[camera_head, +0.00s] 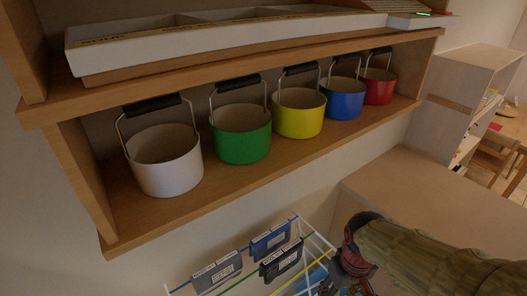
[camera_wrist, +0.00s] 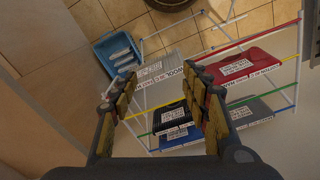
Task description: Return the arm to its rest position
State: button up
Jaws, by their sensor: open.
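My gripper (camera_wrist: 162,82) is open in the wrist view, with its two dark, yellow-padded fingers apart and nothing visibly held between them. It points down over a white-framed rack (camera_wrist: 299,62) with coloured rods. A black item (camera_wrist: 172,118) with white labels shows beyond the gap between the fingers. In the head view my arm (camera_head: 440,250), in a khaki cover with a red cuff, reaches in from the lower right. Its end is at the bottom edge beside the rack (camera_head: 318,235), and the fingers are hard to make out there.
A wooden shelf (camera_head: 235,187) above the rack holds white (camera_head: 168,172), green (camera_head: 242,140), yellow (camera_head: 298,117), blue (camera_head: 343,102) and red (camera_head: 379,90) buckets. A wooden surface (camera_head: 420,190) lies right of the rack. A blue crate (camera_wrist: 118,52) is on the tiled floor.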

jog(key=s+r+m+t+b, duration=0.2)
jog(key=s+r+t+b, duration=0.2)
jog(key=b, duration=0.5)
jog(key=shift+s+r+m+t, duration=0.25)
jog(key=shift+r+m+t, duration=0.15)
jog(key=shift+r+t, duration=0.2)
jog(key=shift+c, duration=1.2)
